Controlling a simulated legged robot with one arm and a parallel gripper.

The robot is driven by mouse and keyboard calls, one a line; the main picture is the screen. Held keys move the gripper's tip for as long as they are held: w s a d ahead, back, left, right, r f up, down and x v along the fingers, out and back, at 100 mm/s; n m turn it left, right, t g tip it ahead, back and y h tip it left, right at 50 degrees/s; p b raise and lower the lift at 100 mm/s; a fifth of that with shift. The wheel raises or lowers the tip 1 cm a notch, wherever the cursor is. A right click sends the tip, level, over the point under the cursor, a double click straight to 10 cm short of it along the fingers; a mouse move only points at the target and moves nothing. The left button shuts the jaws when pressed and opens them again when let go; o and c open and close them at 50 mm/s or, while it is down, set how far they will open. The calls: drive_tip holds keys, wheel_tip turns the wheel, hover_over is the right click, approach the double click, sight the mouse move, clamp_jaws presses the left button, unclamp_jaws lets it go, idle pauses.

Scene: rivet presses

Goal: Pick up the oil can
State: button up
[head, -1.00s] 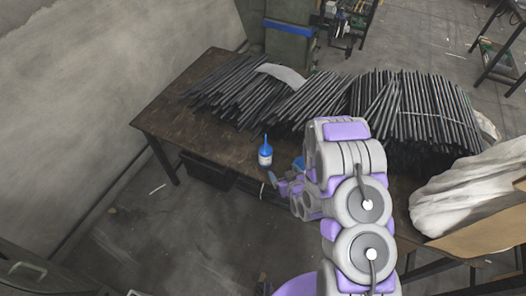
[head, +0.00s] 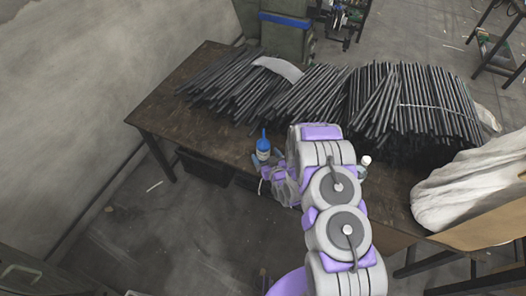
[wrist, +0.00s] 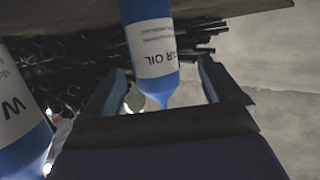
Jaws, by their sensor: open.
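The oil can (head: 263,146) is a blue bottle with a white label and a thin blue nozzle, upright near the front edge of the table. My gripper (head: 264,165) is open, low at the can's near side. In the wrist view the can (wrist: 152,48) appears upside down, its label reading "AR OIL". It lies between the two spread fingers of my gripper (wrist: 161,68), with a visible gap to at least the right finger. Whether either finger touches it, I cannot tell.
A second blue bottle with a white label (wrist: 20,105) is close by at left in the wrist view. A white-capped bottle (head: 365,161) stands right of my arm. Dark rods (head: 310,95) cover the back of the table (head: 165,115). The table's left end is clear.

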sight(262, 145)
drive_tip(key=shift+w+d+r+b+x, duration=0.15)
drive_tip(key=shift+b+x, duration=0.15)
drive_tip(key=shift+x, duration=0.9)
drive_tip(key=shift+r+b+x, duration=0.1)
drive_tip(key=shift+b+x, duration=0.15)
drive_tip(key=shift+x, duration=0.95)
drive_tip(key=shift+w+d+r+b+x, duration=0.15)
drive_tip(key=shift+b+x, duration=0.15)
drive_tip(key=shift+x, duration=0.9)
drive_tip(key=shift+s, duration=0.1)
drive_tip(key=c, duration=1.2)
